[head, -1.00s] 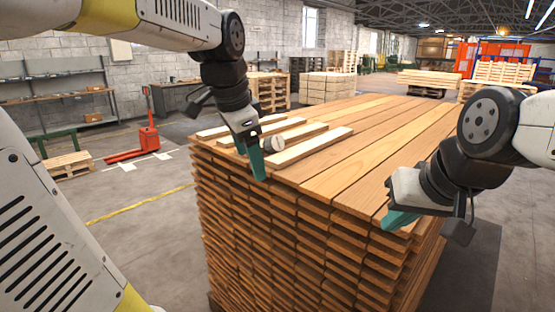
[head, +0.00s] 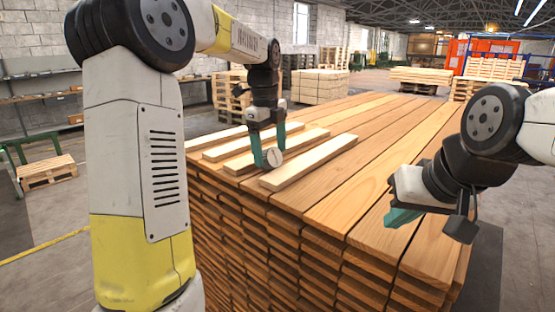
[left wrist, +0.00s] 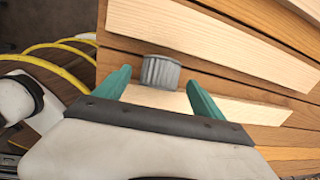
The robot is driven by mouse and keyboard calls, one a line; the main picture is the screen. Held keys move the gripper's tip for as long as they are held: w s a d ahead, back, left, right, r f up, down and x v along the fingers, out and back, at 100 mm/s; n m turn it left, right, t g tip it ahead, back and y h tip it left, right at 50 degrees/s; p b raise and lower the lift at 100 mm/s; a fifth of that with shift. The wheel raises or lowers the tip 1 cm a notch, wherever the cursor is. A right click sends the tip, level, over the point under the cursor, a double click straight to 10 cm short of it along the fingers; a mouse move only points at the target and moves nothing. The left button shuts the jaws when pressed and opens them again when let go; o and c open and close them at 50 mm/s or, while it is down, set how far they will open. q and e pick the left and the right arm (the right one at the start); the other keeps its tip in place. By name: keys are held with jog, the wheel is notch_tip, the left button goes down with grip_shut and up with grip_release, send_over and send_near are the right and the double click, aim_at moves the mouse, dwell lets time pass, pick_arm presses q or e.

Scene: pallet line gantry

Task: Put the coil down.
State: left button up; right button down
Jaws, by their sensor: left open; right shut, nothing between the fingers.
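The coil (head: 273,157) is a small pale grey cylinder near the front end of the timber stack, among the pale strips. In the left wrist view the coil (left wrist: 160,72) shows a ribbed side and stands between and slightly beyond the teal fingertips, with a gap on each side. My left gripper (head: 269,148) is open, pointing down at the coil; it also shows in the left wrist view (left wrist: 160,80). Whether the coil rests on a strip or on the boards is hard to tell. My right gripper (head: 402,216) is shut and empty over the stack's right front edge.
The timber stack (head: 345,205) has several pale strips (head: 310,163) lying across its top left part. The boards behind and to the right are clear. Pallets (head: 46,170) and shelving (head: 35,95) stand away to the left.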

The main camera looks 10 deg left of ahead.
aim_at(271, 159)
pick_arm(q)
jog(key=shift+w+f, duration=0.1)
jog(key=shift+f, duration=1.4)
grip_shut()
jog(key=shift+r, duration=0.15)
